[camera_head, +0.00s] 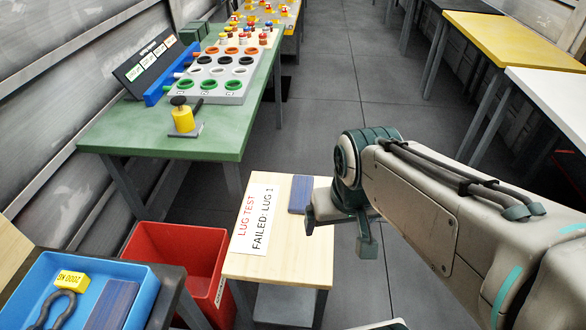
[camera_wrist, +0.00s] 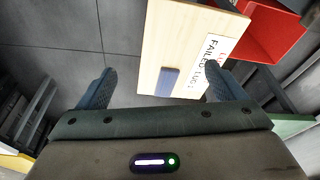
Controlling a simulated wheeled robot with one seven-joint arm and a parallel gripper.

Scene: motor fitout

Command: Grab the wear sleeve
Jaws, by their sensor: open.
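A flat dark-blue piece, which could be the wear sleeve (camera_head: 301,192), lies on the far right part of a small wooden table (camera_head: 270,236), beside a white sign. In the wrist view the blue piece (camera_wrist: 168,82) shows between my fingers, nearer the right one. A similar blue ribbed piece (camera_head: 112,304) lies in the blue tray at lower left; no label tells which is the sleeve. My gripper (camera_head: 338,232) is open and empty, at the table's right edge, just right of the near blue piece. Its height above the table is hard to tell.
The white sign (camera_head: 255,222) reads "LUG TEST FAILED: LUG 1". A red bin (camera_head: 180,255) stands left of the table. The blue tray (camera_head: 40,275) holds a shackle and a yellow block.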

